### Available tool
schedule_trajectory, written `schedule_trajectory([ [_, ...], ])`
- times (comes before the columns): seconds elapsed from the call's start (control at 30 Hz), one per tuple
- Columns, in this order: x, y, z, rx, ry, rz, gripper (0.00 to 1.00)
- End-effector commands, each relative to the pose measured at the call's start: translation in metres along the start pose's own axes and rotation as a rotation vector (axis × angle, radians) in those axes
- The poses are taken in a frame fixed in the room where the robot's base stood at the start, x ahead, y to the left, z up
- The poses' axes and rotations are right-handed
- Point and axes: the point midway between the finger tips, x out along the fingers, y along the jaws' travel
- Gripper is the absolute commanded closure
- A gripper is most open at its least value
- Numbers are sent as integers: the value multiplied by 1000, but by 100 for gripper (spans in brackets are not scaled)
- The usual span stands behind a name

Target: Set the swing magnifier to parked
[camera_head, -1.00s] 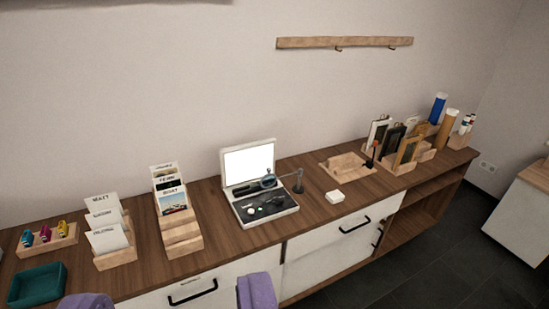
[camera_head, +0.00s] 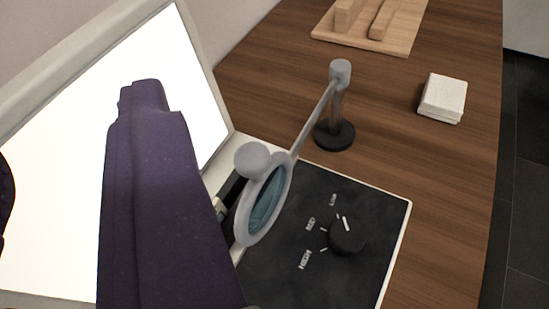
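The swing magnifier (camera_head: 265,203) has a grey ring with a bluish lens and a round grey knob (camera_head: 252,159) at its upper left. Its thin arm (camera_head: 314,117) runs up right to a short post on a round black base (camera_head: 334,135). The ring hangs over the left part of a dark panel. My gripper (camera_head: 70,130) is open, with one purple finger large in front and the other a dark sliver at the left edge. Nothing shows between the fingers but the lit screen behind. The ring is just right of the large finger, which hides part of the case; contact cannot be told.
The open case has a bright white screen (camera_head: 60,190) in its lid and a dark panel (camera_head: 285,270) with a LOW/MED/HIGH dial (camera_head: 347,236). A white block (camera_head: 443,98) and a wooden tray (camera_head: 330,38) stand beyond. Wooden counter (camera_head: 450,160) is clear to the right.

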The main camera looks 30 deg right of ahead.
Motion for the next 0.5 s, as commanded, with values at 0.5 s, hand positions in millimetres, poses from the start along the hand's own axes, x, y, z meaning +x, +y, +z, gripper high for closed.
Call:
schedule_trajectory([
  [0.5, 8, 63, 73, -205, 205, 152, 57],
])
